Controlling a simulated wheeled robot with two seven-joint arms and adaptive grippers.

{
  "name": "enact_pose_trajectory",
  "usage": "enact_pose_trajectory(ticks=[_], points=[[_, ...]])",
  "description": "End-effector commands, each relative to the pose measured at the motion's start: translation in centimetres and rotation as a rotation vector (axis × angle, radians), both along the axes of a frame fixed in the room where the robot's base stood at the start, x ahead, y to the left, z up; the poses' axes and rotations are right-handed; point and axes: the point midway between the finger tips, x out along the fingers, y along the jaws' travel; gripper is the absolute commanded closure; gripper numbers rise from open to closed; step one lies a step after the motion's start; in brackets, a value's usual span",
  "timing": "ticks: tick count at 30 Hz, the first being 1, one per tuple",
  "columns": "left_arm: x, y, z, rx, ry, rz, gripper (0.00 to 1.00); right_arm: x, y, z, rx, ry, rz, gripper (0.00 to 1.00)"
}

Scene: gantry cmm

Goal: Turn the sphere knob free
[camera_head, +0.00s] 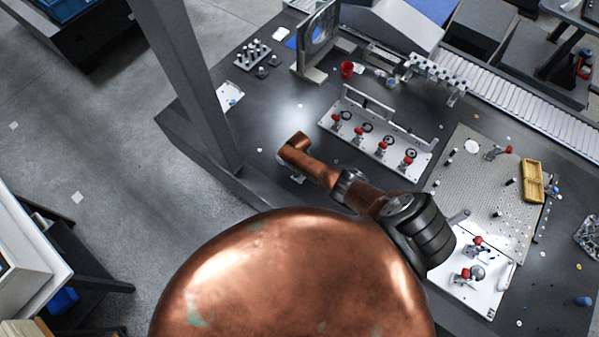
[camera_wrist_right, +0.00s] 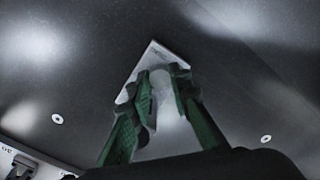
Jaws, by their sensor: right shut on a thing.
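In the right wrist view, the green-padded fingers of my right gripper (camera_wrist_right: 162,84) are closed on a pale, rounded thing, which looks like the sphere knob (camera_wrist_right: 160,78). Its outline is blurred and partly hidden by the fingers. It stands over a light plate (camera_wrist_right: 153,54) with small dark lettering on the dark table. In the head view, my copper arm reaches left over the table; its gripper and the knob are hidden below the wrist. A bit of the light plate (camera_head: 298,179) shows under it. My left gripper is in neither view.
A white plate with red-tipped clamps (camera_head: 378,146) lies right of my wrist. A perforated plate (camera_head: 478,190) with a yellow tray (camera_head: 532,181) is farther right. A grey gantry column (camera_head: 190,80) stands close on the left. A red cup (camera_head: 347,69) stands farther back.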

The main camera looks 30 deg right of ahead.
Motion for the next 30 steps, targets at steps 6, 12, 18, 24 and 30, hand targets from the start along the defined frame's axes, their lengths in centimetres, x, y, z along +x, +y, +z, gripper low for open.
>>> enact_pose_trajectory(ticks=[6, 12, 18, 24, 30], points=[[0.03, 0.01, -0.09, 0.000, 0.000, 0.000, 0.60, 0.09, 0.02, 0.04, 0.001, -0.002, 0.183, 1.00], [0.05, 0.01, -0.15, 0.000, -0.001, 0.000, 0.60, 0.14, -0.02, 0.08, 0.000, -0.003, 0.311, 1.00], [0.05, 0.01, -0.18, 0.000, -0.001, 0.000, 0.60, 0.16, -0.06, 0.11, 0.000, -0.003, 0.391, 1.00], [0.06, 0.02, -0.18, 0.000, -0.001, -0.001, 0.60, 0.18, -0.08, 0.13, -0.001, -0.004, 0.426, 1.00], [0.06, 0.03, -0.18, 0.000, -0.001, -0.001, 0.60, 0.20, -0.08, 0.14, -0.001, -0.004, 0.433, 1.00]])
